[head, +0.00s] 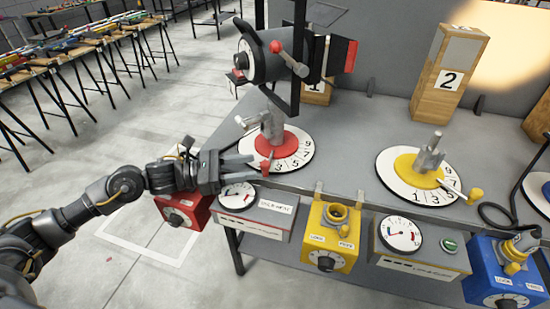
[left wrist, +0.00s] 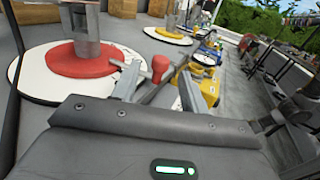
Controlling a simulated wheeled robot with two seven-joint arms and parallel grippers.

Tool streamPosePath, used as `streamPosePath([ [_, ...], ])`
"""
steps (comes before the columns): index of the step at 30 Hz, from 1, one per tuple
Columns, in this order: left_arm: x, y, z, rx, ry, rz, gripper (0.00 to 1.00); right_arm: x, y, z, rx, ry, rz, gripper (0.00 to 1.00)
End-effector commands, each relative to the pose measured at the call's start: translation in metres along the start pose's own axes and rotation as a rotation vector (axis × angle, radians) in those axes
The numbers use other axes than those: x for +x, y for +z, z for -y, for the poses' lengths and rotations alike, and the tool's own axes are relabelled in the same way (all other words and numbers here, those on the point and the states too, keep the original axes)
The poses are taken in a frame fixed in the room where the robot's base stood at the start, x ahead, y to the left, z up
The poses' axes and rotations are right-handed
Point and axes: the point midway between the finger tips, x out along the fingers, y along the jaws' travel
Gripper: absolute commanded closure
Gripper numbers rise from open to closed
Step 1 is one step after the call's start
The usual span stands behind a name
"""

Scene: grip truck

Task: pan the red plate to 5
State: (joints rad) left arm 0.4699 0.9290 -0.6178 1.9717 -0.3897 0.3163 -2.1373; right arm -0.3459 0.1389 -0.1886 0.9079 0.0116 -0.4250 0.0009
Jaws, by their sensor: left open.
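The red plate (head: 279,144) sits on a white numbered dial (head: 300,150) at the table's front left corner, under a grey post. A short handle with a red knob (head: 267,166) sticks out from it toward the front left, near the low end of the numbers. The 5 (head: 294,162) lies to the right of the handle. My left gripper (head: 252,166) is open, its fingers reaching in at the dial's left front edge. In the left wrist view, the red knob (left wrist: 160,67) shows between the open fingers (left wrist: 157,82), beside the red plate (left wrist: 80,60). Contact is unclear.
A black lamp (head: 268,62) hangs above the dial. A yellow plate (head: 416,165) on its own dial stands to the right. Meters and red, yellow (head: 331,240) and blue boxes line the table's front.

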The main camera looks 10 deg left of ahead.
Motion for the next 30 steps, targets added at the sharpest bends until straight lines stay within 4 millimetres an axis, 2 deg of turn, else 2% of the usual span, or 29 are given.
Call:
streamPosePath([
  [4,0.013,0.003,0.000,-0.001,0.004,0.003,0.56,0.000,0.014,-0.004,-0.004,0.005,0.011,1.00],
  [11,0.050,0.003,0.000,-0.003,0.002,0.002,0.56,0.001,0.048,-0.013,-0.012,0.016,0.029,1.00],
  [18,0.072,0.001,0.000,-0.002,0.001,0.000,0.56,-0.003,0.048,-0.009,-0.010,0.010,0.027,1.00],
  [26,0.073,0.000,0.000,-0.002,0.000,-0.001,0.56,-0.003,0.048,-0.009,-0.010,0.009,0.026,1.00],
  [27,0.073,0.000,0.000,-0.002,0.000,-0.001,0.57,-0.003,0.048,-0.009,-0.010,0.009,0.026,1.00],
  [30,0.073,0.000,0.000,-0.002,0.001,-0.001,0.70,-0.003,0.048,-0.009,-0.010,0.009,0.026,1.00],
])
